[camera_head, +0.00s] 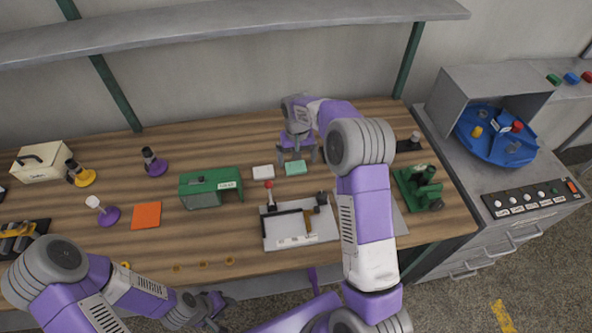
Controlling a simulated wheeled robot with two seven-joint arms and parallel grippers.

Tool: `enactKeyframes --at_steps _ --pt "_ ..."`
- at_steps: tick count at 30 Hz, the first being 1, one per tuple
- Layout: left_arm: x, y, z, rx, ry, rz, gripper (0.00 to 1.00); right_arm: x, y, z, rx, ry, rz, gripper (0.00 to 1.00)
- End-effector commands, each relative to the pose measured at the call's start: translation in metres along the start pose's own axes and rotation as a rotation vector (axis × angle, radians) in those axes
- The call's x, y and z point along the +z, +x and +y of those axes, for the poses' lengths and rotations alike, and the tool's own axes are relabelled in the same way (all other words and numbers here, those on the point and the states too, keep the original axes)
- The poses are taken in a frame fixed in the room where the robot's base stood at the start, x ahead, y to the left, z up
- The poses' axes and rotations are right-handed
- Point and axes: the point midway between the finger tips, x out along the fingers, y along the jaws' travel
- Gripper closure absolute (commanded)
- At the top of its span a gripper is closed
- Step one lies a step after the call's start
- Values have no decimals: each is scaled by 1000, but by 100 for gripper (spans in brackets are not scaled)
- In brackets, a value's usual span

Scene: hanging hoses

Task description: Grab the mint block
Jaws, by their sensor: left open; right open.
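The mint block (296,168) lies flat on the wooden table, right of a white block (263,172). My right gripper (297,157) points down just above and behind the mint block. Its fingers are open and spread on either side of the block's far part; I cannot tell whether they touch it. My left gripper (217,309) is low at the front, below the table's front edge, open and away from the block.
A white tray (272,240) with tools stands in front of the mint block. A green box (211,187) is to the left, and a green machine (419,187) to the right. A grey shelf (220,22) hangs above the back. An orange square (146,215) lies further left.

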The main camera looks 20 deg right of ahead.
Motion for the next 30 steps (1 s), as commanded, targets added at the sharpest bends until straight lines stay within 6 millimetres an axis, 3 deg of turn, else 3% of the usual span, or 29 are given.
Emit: enactKeyframes --at_steps 13,23,30 --pt "-2 35 -13 0 0 0 57 0 47 -4 0 -6 -2 0" --pt "-2 36 -14 0 0 0 57 -1 50 -4 0 -7 0 0" --pt "-2 36 -14 0 0 0 57 -1 50 -4 0 -7 0 37"
